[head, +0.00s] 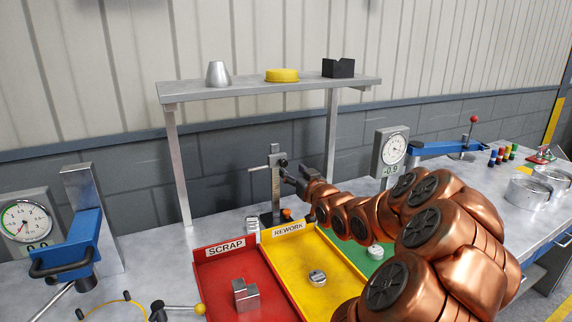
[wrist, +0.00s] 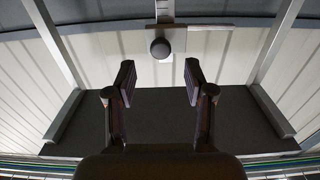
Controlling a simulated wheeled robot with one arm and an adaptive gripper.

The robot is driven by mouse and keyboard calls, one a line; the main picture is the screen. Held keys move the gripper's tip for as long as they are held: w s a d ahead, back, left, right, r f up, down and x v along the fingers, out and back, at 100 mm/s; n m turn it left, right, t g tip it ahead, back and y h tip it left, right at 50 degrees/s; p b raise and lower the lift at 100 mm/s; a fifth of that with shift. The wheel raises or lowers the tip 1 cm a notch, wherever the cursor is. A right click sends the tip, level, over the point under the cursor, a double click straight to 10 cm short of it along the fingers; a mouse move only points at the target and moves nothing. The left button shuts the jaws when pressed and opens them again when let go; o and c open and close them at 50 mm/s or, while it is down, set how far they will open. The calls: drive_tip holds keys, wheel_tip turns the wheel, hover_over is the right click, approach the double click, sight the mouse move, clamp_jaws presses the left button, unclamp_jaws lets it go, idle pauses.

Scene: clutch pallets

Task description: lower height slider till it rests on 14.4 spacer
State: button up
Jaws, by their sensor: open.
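The height gauge stands at the back of the bench, with an upright metal column (head: 275,190) on a dark base (head: 268,219). Its slider (head: 277,160) sits high on the column. In the wrist view the slider (wrist: 178,38) shows a round dark knob (wrist: 160,48). My gripper (head: 291,177) is beside the column; its open fingers (wrist: 159,82) lie either side of the knob's line, apart from it, with nothing between them. A small orange piece (head: 287,213) is at the gauge's base. I cannot read any 14.4 marking or tell which piece is that spacer.
A red SCRAP tray (head: 205,272) holds a grey block, and a yellow REWORK tray (head: 330,270) holds a round metal part. A green tray (head: 383,258) lies partly behind my arm. A shelf (head: 240,89) spans above the gauge. Small metal cylinders (head: 252,224) stand left of it.

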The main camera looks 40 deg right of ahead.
sight(285, 164)
drive_tip(key=shift+p+x, duration=0.85)
drive_tip(key=shift+x, duration=1.95)
drive_tip(key=shift+c, duration=0.3)
clamp_jaws()
